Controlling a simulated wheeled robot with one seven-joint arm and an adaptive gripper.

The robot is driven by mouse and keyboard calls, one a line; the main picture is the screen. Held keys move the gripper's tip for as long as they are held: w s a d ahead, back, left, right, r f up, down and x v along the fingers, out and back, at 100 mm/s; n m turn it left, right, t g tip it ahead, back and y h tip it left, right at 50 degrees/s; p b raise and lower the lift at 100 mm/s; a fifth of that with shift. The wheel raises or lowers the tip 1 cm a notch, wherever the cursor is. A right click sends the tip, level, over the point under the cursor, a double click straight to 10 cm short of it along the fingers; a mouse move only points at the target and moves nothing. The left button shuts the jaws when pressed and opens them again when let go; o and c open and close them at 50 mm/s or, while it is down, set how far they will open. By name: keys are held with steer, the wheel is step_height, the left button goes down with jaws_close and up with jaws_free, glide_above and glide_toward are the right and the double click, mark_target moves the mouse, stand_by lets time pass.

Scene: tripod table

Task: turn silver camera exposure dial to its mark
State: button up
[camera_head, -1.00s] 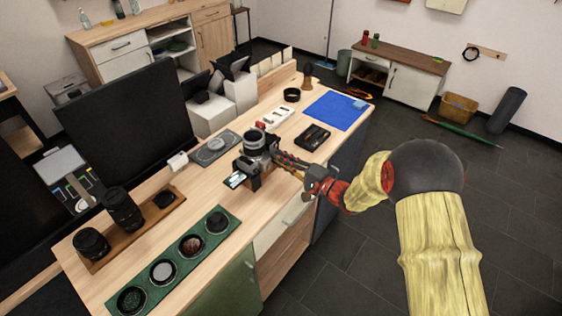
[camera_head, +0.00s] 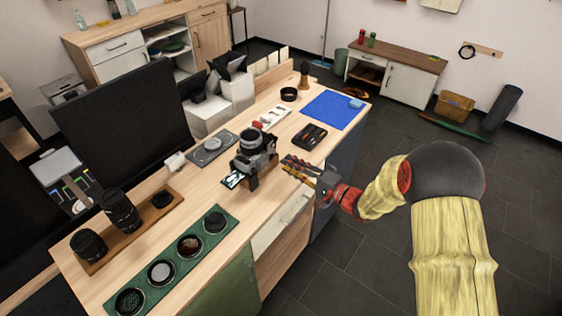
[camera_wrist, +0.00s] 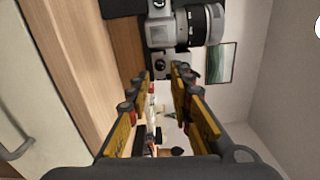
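The exposure dial is too small to make out for certain. My gripper (camera_head: 287,168) is just right of the camera, apart from it, over the table's front edge. In the wrist view my gripper's two fingers (camera_wrist: 164,82) stand apart with nothing between them, below the camera in the picture.
A green tray (camera_head: 135,302) with several round lens pieces lies at the front left. A dark case (camera_head: 310,136) and a blue mat (camera_head: 334,110) lie beyond the gripper. A grey plate (camera_head: 207,156) sits behind the camera. A large dark screen (camera_head: 122,118) stands along the table's left side.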

steer(key=v, duration=0.6)
steer(key=shift+s+d, duration=0.25)
steer(key=shift+d, duration=0.05)
